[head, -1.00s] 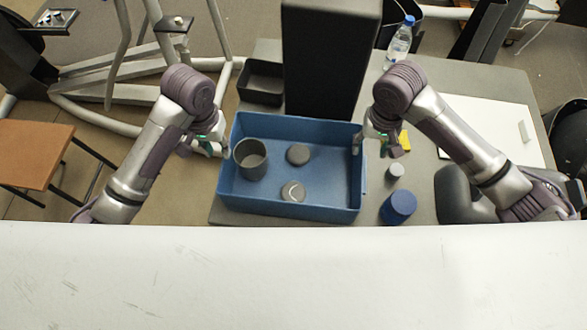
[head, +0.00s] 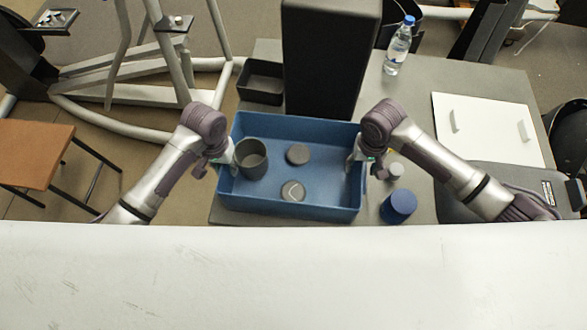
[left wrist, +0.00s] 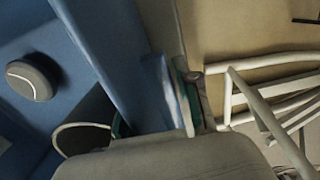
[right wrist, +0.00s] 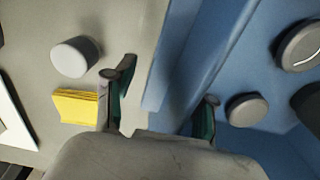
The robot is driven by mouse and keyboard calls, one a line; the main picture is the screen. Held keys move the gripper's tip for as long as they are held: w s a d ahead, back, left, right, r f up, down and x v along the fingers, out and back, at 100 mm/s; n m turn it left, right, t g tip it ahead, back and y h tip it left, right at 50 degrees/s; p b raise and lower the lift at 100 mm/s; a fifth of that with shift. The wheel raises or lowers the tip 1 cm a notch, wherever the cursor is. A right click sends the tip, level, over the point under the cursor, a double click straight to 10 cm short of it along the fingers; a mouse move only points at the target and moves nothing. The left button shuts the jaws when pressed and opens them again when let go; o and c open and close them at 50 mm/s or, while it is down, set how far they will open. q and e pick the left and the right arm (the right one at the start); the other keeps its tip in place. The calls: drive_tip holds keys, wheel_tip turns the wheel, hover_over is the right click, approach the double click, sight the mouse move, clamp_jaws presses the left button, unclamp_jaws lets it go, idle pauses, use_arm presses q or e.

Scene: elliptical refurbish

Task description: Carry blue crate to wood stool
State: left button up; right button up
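The blue crate (head: 325,206) stands on the grey table in the head view, with a grey cup (head: 251,160) and two round grey discs (head: 297,153) (head: 292,191) inside. My left gripper (head: 232,156) is at its left wall; in the left wrist view its fingers (left wrist: 155,112) straddle the crate's wall and lip. My right gripper (head: 362,155) is at its right wall; in the right wrist view its fingers (right wrist: 160,105) stand apart on either side of the wall, with a gap outside it. The wood stool (head: 35,152) has a brown seat and dark legs, at the far left.
A tall black block (head: 330,60) and a small black tray (head: 262,82) are behind the crate. A blue-lidded jar (head: 399,206), a small grey cylinder (right wrist: 75,57) and yellow pad (right wrist: 76,106) lie to its right. Farther off are a bottle (head: 399,46) and white board (head: 488,128).

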use_arm(q)
drive_tip(key=c, duration=0.5)
use_arm(e)
drive_tip(key=c, duration=0.5)
use_arm(q)
clamp_jaws()
use_arm(e)
clamp_jaws()
use_arm(q)
drive_tip(key=shift+r, duration=0.2)
use_arm(e)
drive_tip(key=shift+r, duration=0.15)
